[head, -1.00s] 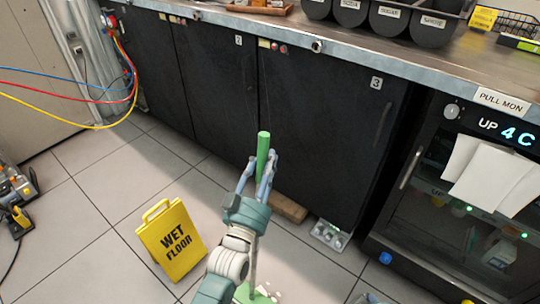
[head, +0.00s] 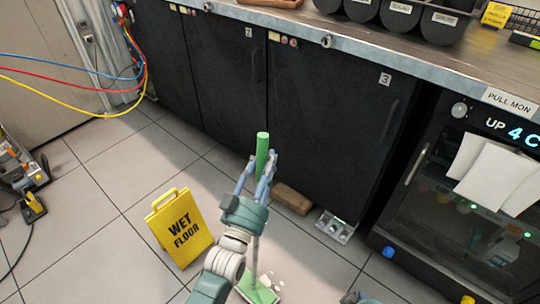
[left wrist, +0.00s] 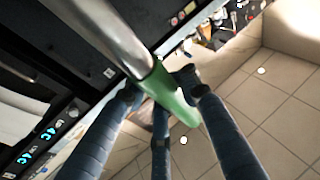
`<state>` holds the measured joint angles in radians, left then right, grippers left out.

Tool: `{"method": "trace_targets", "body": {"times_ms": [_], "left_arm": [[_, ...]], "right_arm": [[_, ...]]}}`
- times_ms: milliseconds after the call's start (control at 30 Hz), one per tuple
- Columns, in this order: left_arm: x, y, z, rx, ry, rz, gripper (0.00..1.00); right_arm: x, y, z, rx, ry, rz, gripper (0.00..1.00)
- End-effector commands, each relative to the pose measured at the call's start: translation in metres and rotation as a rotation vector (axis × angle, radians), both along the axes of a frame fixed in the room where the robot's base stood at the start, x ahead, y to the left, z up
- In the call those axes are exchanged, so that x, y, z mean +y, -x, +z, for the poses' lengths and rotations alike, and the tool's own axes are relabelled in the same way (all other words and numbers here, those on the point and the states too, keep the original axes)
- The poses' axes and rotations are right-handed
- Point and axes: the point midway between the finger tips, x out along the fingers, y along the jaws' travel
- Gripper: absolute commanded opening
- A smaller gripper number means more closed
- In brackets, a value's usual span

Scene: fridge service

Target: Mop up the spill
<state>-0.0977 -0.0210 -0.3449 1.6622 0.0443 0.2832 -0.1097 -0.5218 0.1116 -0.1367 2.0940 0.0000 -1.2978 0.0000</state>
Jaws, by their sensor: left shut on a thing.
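The mop has a green grip (head: 262,150), a grey pole and a green head (head: 258,291) on the floor at the bottom of the head view. My left gripper (head: 258,172) is shut around the green grip, with the mop upright. In the left wrist view the gripper's fingers (left wrist: 160,105) close around the green grip (left wrist: 172,95) below the metal pole (left wrist: 112,32). White bits lie at the mop head; I cannot tell whether they are the spill. My right gripper is not clearly in view; only a small grey part shows at the bottom edge.
A yellow wet floor sign (head: 180,229) stands left of my arm. A brown block (head: 292,198) and a clear tray (head: 336,226) lie by the black cabinets (head: 325,120). A glass-door fridge (head: 455,200) is at right.

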Motion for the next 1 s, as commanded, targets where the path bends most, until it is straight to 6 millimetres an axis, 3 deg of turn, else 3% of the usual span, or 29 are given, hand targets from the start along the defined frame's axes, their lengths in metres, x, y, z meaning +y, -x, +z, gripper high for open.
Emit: {"method": "trace_targets", "body": {"times_ms": [33, 500, 767, 1000], "left_arm": [[0.002, 0.002, -0.01, 0.023, -0.009, 0.001, 0.0], [0.013, 0.015, -0.01, 0.023, -0.011, 0.001, 0.0], [0.015, 0.018, -0.009, 0.021, -0.012, 0.002, 0.0], [0.021, 0.025, -0.009, 0.022, -0.013, 0.002, 0.0]], "right_arm": [[0.0, 0.001, -0.004, 0.005, 0.0, 0.0, 0.76], [0.0, 0.005, -0.041, 0.023, 0.001, 0.004, 0.76], [0.0, 0.006, -0.049, 0.026, 0.002, 0.004, 0.76], [0.0, 0.012, -0.067, 0.037, 0.002, 0.006, 0.76]]}}
